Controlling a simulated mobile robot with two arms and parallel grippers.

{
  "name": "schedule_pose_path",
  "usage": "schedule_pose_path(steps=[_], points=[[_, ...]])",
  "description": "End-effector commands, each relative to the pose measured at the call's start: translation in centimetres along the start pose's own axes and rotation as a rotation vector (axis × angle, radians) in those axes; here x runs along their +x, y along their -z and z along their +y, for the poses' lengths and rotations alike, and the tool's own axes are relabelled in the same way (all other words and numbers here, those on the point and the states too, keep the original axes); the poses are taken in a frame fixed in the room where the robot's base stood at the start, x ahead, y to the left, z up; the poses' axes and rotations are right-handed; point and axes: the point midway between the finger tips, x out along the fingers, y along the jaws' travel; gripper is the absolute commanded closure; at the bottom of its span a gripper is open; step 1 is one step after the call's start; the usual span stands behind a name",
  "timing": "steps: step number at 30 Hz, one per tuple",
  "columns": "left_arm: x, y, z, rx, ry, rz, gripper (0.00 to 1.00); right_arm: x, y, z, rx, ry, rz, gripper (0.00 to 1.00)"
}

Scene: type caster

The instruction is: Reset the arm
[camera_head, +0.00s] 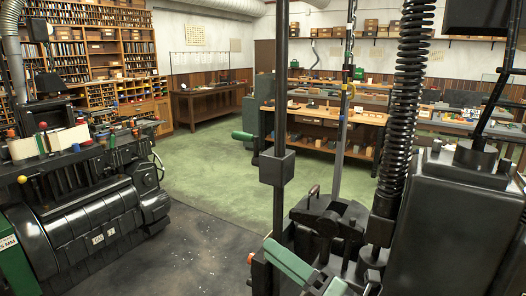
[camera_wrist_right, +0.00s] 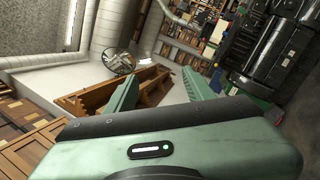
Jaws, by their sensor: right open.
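My right gripper (camera_head: 300,268) shows as green parts low in the head view, right of centre, partly hidden among dark machine parts. In the right wrist view my right gripper (camera_wrist_right: 160,76) has its two green fingers spread wide apart, with nothing between them. Behind the fingers in that view lie a brown wooden table and the far room, seen tilted. My left gripper is not in either view.
A black casting machine (camera_head: 85,225) stands at the left. A dark machine with a coiled spring (camera_head: 408,110) fills the right foreground. A wooden workbench (camera_head: 330,118) stands behind it, and a brown table (camera_head: 208,98) at the back. The green floor (camera_head: 215,170) between is clear.

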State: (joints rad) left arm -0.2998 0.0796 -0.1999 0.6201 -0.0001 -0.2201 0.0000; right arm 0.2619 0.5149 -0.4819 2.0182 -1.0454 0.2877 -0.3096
Motion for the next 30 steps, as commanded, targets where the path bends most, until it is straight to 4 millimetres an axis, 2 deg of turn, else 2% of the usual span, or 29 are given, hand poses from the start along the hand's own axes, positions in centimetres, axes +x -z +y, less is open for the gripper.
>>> schedule_pose_path(steps=[2, 5, 6, 8, 10, 12, 15, 18, 24, 30], points=[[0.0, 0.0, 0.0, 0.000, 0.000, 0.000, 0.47, -1.6, -2.6, -0.6, 0.205, 0.018, -0.220, 0.47], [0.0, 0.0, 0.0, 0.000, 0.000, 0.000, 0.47, -5.2, -5.4, -3.1, 0.465, 0.076, -0.497, 0.47], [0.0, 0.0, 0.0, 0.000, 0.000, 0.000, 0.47, -7.1, -6.1, -4.5, 0.569, 0.109, -0.605, 0.47], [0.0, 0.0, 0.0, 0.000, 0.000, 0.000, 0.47, -10.3, -6.3, -6.9, 0.723, 0.168, -0.764, 0.47], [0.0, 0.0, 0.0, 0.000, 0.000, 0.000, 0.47, -14.4, -5.4, -9.8, 0.903, 0.253, -0.944, 0.47], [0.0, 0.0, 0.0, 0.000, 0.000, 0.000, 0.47, -18.7, -3.4, -12.4, 1.071, 0.351, -1.113, 0.47], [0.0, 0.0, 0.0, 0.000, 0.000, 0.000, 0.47, -24.2, 0.9, -14.9, 1.278, 0.500, -1.318, 0.47], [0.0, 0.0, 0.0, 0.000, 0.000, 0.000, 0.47, -28.4, 5.5, -16.0, 1.434, 0.641, -1.472, 0.47], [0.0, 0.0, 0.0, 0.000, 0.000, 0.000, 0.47, -33.7, 12.7, -15.5, 1.631, 0.867, -1.668, 0.47], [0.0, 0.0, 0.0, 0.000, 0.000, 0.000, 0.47, -37.2, 18.7, -13.4, 1.766, 1.073, -1.802, 0.47]])
